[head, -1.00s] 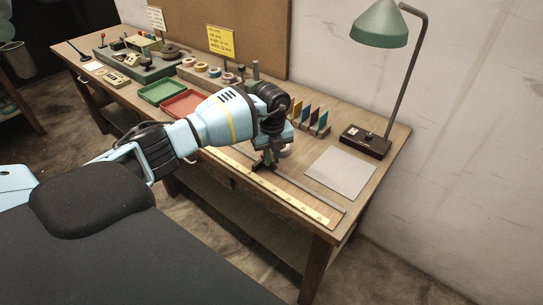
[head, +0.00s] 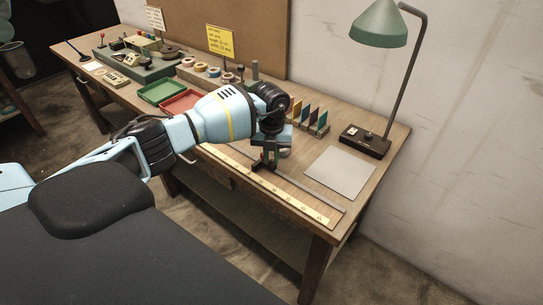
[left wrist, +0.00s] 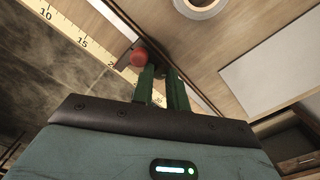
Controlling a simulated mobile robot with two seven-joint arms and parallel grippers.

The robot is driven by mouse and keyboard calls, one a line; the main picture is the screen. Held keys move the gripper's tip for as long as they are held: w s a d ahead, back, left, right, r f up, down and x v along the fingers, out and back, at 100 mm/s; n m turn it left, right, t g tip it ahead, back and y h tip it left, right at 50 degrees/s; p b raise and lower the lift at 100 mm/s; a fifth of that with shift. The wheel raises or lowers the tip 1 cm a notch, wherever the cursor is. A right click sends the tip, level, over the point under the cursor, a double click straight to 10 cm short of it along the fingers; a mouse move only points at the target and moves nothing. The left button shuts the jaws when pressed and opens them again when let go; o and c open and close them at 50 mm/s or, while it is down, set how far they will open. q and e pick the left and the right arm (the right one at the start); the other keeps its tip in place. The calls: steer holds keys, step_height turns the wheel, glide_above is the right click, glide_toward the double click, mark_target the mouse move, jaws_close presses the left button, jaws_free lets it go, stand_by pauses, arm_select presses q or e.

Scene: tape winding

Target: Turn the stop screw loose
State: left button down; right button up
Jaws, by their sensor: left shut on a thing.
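My left gripper (head: 268,160) points down at the dark stop (head: 259,168) on the metal rail along the bench's front. In the left wrist view its two green fingers (left wrist: 161,77) are close together at the stop. They are shut on a small dark part between the tips, apparently the stop screw, which is mostly hidden. A red ball knob (left wrist: 138,58) sits just left of the fingers. The yellow ruler (head: 290,203) runs along the front edge, and its numbers show in the left wrist view (left wrist: 83,43). My right gripper is not in view.
A grey sheet (head: 340,174) lies right of the rail. A green lamp (head: 380,25) stands on a dark base behind it. Colored cards (head: 312,117), a red tray (head: 181,103) and a green tray (head: 161,91) are farther back. A tape roll (left wrist: 200,6) lies near the gripper.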

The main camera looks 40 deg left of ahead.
arm_select(q)
steer(key=c, duration=1.4)
jaws_free()
